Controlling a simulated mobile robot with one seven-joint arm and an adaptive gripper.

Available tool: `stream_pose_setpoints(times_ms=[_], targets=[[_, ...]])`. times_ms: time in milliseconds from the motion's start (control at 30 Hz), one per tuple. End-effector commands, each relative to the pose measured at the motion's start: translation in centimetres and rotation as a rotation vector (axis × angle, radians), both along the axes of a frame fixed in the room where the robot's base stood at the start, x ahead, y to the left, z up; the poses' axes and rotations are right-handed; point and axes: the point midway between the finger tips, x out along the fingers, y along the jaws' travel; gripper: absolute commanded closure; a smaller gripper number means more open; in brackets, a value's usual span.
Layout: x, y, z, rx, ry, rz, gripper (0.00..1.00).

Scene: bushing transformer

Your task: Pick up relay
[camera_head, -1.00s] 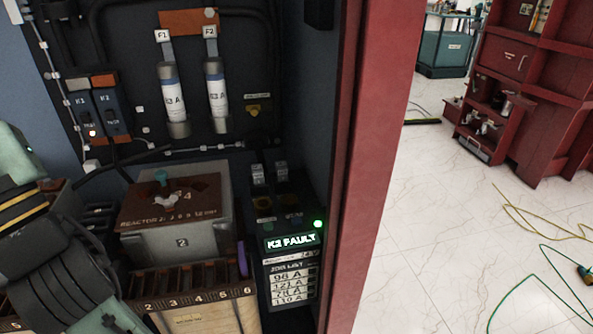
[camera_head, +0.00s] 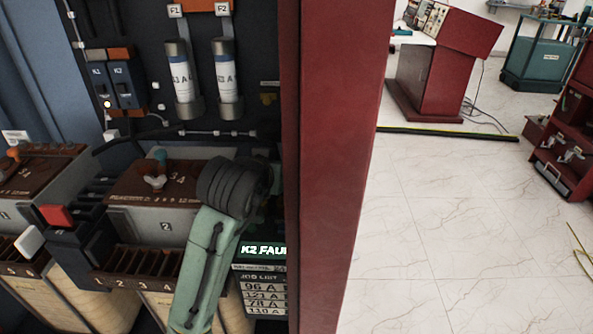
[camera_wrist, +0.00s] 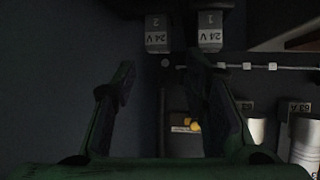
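Two blocks with grey ends marked 24 V, numbered 2 (camera_wrist: 157,34) and 1 (camera_wrist: 210,32), show upside down at the top of the wrist view; they may be relays. My gripper (camera_wrist: 160,70) is open and empty below them. Its right finger is near block 1 and its left finger is left of block 2; I see no contact. In the head view, my arm hides the gripper and these blocks. Two dark blue modules marked K1 (camera_head: 99,86) and K2 (camera_head: 125,83) sit on the back panel, left of the fuses.
Two fuses (camera_head: 182,80) hang on the panel. A red cabinet post (camera_head: 335,150) bounds the right; open floor lies beyond.

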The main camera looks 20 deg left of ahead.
Motion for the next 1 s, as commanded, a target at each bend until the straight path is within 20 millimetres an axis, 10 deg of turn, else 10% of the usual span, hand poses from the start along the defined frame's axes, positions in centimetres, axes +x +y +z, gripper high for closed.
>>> stream_pose_setpoints(times_ms=[667,1000], targets=[[7.5,0.4,-3.8,0.001,-0.003,0.001,0.60],[8.0,0.4,-4.2,0.002,-0.005,0.000,0.62]])
